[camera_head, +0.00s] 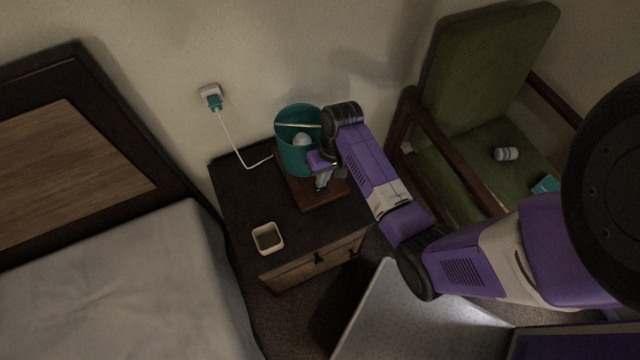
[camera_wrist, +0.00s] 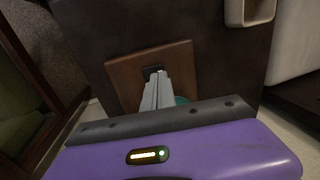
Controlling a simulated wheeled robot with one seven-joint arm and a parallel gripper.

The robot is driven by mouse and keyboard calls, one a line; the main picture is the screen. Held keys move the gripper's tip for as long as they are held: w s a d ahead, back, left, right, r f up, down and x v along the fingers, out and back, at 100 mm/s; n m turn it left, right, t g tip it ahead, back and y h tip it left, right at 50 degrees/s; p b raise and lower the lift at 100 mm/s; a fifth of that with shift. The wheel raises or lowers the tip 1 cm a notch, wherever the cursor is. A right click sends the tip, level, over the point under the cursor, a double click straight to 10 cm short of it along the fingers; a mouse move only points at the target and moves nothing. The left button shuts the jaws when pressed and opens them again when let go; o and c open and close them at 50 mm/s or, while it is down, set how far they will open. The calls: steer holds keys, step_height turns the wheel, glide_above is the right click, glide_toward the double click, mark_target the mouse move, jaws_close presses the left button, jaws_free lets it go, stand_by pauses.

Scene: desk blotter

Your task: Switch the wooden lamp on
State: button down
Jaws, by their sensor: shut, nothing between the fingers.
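The wooden lamp has a square brown base (camera_head: 312,202) on the nightstand and a teal shade (camera_head: 292,155) with a pale bulb (camera_head: 302,139) inside. I see no glow from the bulb. In the wrist view the wooden base (camera_wrist: 125,75) carries a small dark switch (camera_wrist: 152,70). My gripper (camera_head: 321,187) is shut and empty, pointing down over the base. In the wrist view its fingertips (camera_wrist: 158,76) are right at the switch and partly cover it; I cannot tell whether they touch it. A bit of teal shade (camera_wrist: 182,100) shows beside the fingers.
The dark nightstand (camera_head: 237,205) also holds a small cream square cup (camera_head: 267,238) at its front. A white cord runs to a wall outlet (camera_head: 211,96). A bed (camera_head: 120,290) stands left. A green armchair (camera_head: 480,80) stands right, close to my arm.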

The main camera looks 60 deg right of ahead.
mark_target(318, 191)
steer(key=shift+w+a+f, duration=0.1)
steer(key=shift+a+f, duration=0.05)
steer(key=shift+f, duration=0.65)
steer(key=shift+w+a+f, duration=0.1)
steer(key=shift+f, duration=0.65)
steer(key=shift+a, duration=0.1)
